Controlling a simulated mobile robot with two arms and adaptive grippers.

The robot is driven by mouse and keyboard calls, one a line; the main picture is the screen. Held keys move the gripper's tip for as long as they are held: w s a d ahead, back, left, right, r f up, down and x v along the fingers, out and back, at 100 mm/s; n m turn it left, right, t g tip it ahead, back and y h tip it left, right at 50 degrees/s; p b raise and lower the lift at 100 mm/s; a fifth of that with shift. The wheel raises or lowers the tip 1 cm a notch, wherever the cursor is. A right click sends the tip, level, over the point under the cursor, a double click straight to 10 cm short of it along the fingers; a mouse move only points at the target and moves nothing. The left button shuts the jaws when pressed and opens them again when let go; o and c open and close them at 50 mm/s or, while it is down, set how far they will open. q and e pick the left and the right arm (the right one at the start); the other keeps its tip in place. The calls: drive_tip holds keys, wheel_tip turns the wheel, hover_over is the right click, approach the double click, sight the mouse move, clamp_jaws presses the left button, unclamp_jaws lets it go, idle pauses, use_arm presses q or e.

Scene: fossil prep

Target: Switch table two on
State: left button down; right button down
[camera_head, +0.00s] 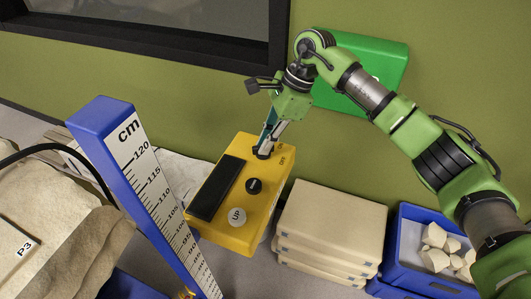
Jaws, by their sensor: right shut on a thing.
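A yellow control box (264,207) stands near the middle of the view, tilted in the picture. My right gripper (266,146) reaches down from above and is shut on this switch. The fingers hide most of the switch, so its setting cannot be told. My left gripper is not in view.
A tall blue post with a cm scale (138,163) stands left of the box. A pale block marked P3 (22,246) lies far left. Stacked cream slabs (328,221) and a blue crate (404,282) of pale pieces stand right. A green box (385,61) hangs on the wall behind my arm.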

drive_tip(key=shift+w+n+g+b, duration=0.15)
drive_tip(key=shift+n+g+b, duration=0.25)
drive_tip(key=shift+n+b, duration=0.65)
drive_tip(key=shift+r+n+g+h, duration=0.1)
drive_tip(key=shift+n+g+h, duration=0.3)
drive_tip(key=shift+n, duration=0.95)
drive_tip(key=shift+b, duration=0.3)
drive_tip(key=c, duration=2.1)
unclamp_jaws()
drive_tip(key=shift+c, duration=0.2)
drive_tip(key=v, duration=1.2)
drive_tip(key=shift+a, duration=0.1)
